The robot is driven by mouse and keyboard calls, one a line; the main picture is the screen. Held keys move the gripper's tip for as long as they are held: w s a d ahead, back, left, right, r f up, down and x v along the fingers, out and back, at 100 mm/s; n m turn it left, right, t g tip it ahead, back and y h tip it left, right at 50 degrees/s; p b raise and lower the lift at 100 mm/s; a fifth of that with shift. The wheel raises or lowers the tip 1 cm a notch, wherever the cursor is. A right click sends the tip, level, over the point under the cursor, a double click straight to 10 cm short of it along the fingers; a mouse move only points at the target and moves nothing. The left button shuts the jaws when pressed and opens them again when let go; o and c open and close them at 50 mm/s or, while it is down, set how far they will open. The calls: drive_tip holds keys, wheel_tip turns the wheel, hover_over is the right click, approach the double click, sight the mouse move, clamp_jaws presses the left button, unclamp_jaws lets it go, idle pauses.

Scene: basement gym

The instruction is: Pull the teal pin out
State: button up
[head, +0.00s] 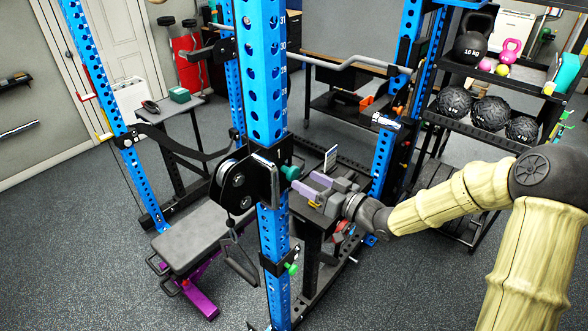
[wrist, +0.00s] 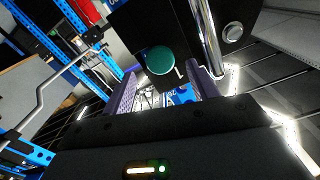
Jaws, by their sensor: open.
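The teal pin (head: 290,172) sticks out of the right side of a black carriage (head: 246,184) on the near blue upright (head: 262,75). In the wrist view, the pin (wrist: 160,60) shows as a round teal knob, face on, against a black plate. My gripper (head: 303,181) is open just right of the knob, with its purple fingers pointing at it. In the wrist view my gripper (wrist: 162,80) shows its fingers to the left and right of the knob, lower in the picture. The knob looks apart from both fingers; exact depth is unclear.
A second, green pin (head: 291,268) sits lower on the same upright. A chrome tube (wrist: 207,35) runs beside the teal knob in the wrist view. A grey bench (head: 203,238) stands left of the upright. A shelf with black balls (head: 490,113) stands at the right.

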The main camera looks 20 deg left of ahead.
sight(296, 175)
drive_tip(key=p+x, duration=0.1)
drive_tip(key=x, duration=0.4)
drive_tip(key=shift+w+a+p, duration=0.1)
drive_tip(key=shift+p, duration=0.2)
drive_tip(key=shift+a, duration=0.2)
